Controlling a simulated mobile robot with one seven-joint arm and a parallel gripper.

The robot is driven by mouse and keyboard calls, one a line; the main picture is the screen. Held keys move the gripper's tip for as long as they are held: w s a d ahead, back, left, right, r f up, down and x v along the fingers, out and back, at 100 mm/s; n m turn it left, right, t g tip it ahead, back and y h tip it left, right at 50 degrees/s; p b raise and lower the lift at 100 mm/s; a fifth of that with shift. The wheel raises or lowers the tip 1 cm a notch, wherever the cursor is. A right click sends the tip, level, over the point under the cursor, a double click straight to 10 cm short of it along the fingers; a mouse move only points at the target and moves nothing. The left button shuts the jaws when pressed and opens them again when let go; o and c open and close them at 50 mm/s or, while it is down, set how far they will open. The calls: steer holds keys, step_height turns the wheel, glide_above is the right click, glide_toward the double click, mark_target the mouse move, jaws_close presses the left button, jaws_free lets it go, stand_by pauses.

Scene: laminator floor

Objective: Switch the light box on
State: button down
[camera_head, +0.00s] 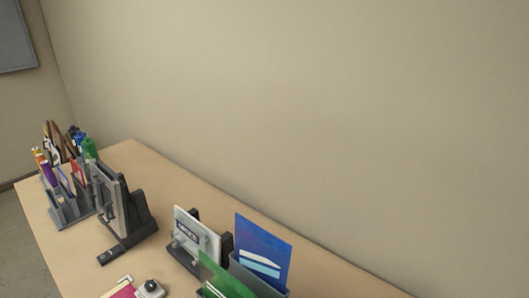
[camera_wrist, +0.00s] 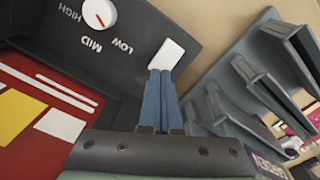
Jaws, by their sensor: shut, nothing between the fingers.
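In the wrist view a dark panel (camera_wrist: 135,28) carries a white dial (camera_wrist: 98,12) marked HIGH, MID and LOW. Its red mark points about toward MID. A white switch-like plate (camera_wrist: 166,54) sits on the panel, right of LOW. My gripper (camera_wrist: 160,72) has its blue fingers shut together and empty, with the tips at the lower edge of this plate. I cannot tell whether they touch it. The panel appears to belong to the light box, but no name shows. The switch's on or off state cannot be told. My gripper is not in the head view.
A red sheet (camera_wrist: 22,128) with yellow and white pieces lies left of my fingers. A grey slotted rack (camera_wrist: 262,82) stands close on the right. In the head view, the wooden table (camera_head: 125,160) holds several racks and stands along a bare wall (camera_head: 300,100).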

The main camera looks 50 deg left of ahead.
steer(key=shift+f+b, duration=0.65)
steer(key=shift+f, duration=0.35)
stand_by(0.7)
steer(key=shift+r, duration=0.1)
step_height(320, 180, up, 7)
steer(key=p, duration=0.7)
steer(key=shift+p, duration=0.3)
